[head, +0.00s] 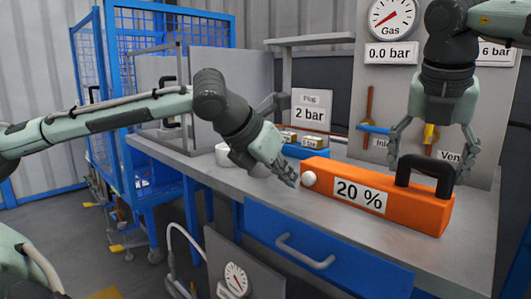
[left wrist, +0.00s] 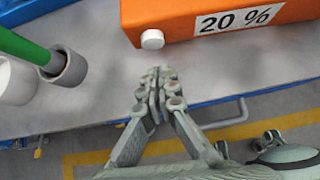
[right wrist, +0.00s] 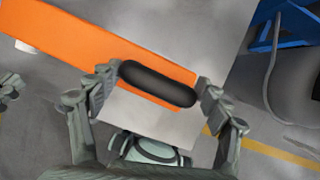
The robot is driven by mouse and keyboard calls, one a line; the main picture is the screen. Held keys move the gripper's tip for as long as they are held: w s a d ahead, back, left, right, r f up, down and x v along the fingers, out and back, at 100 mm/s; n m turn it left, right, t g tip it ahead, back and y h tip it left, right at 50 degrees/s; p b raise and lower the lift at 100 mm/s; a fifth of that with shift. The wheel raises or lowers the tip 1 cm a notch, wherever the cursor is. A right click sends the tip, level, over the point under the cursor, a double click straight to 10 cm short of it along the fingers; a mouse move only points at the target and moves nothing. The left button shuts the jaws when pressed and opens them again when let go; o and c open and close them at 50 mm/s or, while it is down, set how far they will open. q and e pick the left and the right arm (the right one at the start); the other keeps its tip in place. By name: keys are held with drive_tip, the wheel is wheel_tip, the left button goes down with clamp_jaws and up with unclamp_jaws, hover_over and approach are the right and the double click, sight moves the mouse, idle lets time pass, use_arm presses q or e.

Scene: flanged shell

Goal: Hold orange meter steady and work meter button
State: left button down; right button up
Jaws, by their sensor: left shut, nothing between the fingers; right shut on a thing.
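The orange meter (head: 408,209) is a long box on the grey bench, with a "20 %" label and a black handle (head: 425,170) on top. Its round white button (head: 309,178) is on the left end and also shows in the left wrist view (left wrist: 152,39). My left gripper (head: 288,178) is shut and empty, its fingertips just left of the button with a small gap. My right gripper (head: 432,160) reaches down from above. In the right wrist view its fingers (right wrist: 158,88) are at the two ends of the black handle, shut on it.
The bench (head: 470,250) has a blue drawer (head: 300,248) in front. White cups (head: 223,155) and a blue tray (head: 305,152) stand behind my left gripper. A panel with a gas gauge (head: 391,17) and coloured valve levers (head: 373,129) rises behind the meter.

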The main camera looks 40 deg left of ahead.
use_arm(q)
drive_tip(key=v, duration=0.8)
drive_tip(key=shift+s+r, duration=0.25)
drive_tip(key=shift+s, duration=0.05)
use_arm(e)
drive_tip(key=shift+w+d, duration=0.1)
drive_tip(key=o, duration=1.9)
